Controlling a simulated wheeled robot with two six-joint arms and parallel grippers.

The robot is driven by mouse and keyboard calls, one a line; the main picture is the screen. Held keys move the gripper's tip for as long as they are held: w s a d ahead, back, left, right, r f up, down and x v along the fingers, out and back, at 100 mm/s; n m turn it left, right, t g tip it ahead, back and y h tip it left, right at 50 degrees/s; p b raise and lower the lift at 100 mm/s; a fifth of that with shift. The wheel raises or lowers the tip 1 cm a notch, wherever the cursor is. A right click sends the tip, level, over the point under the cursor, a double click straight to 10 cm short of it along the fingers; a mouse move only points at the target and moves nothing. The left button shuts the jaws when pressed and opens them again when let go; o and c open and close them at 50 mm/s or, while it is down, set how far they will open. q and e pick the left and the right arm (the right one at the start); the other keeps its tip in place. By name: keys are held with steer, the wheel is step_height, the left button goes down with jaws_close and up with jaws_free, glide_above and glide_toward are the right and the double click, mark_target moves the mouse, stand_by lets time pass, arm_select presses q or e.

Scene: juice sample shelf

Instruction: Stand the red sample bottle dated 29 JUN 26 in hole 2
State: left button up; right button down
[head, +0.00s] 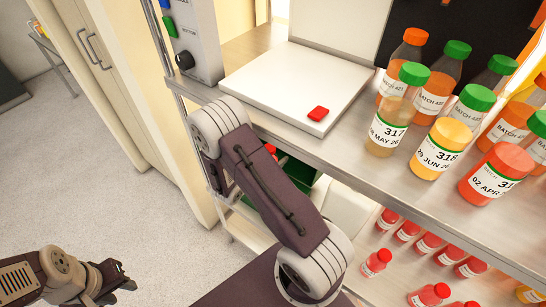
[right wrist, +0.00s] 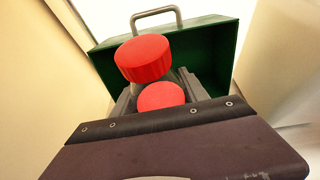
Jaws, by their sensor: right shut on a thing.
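In the right wrist view my right gripper (right wrist: 161,98) is shut on a red-capped bottle (right wrist: 145,57), its fingers on either side below the cap. A round red patch shows lower down between the fingers; I cannot tell whether it is the bottle's contents or another cap. No label or date shows on it. In the head view my right arm hides this gripper; a bit of red shows beside the arm. My left gripper (head: 112,281) is low at the left, away from the shelf; its jaw opening is unclear. No numbered hole can be made out.
A green box (right wrist: 215,45) with a grey handle stands behind the bottle. The upper shelf (head: 330,148) carries a white plate (head: 262,85) with a red block (head: 318,114) and several juice bottles (head: 440,148). Small red bottles (head: 376,262) stand below. Open floor lies left.

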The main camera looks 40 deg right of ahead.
steer(key=shift+f+b, duration=1.3)
steer(key=shift+f, duration=0.55)
steer(key=shift+f+b, duration=3.5)
steer(key=shift+f, duration=0.15)
steer(key=shift+r, duration=0.1)
steer(key=c, duration=0.5)
jaws_free()
steer(key=shift+a, duration=0.15)
steer(key=p+v, duration=0.1)
steer(key=v, duration=0.8)
steer(key=shift+s, duration=0.1)
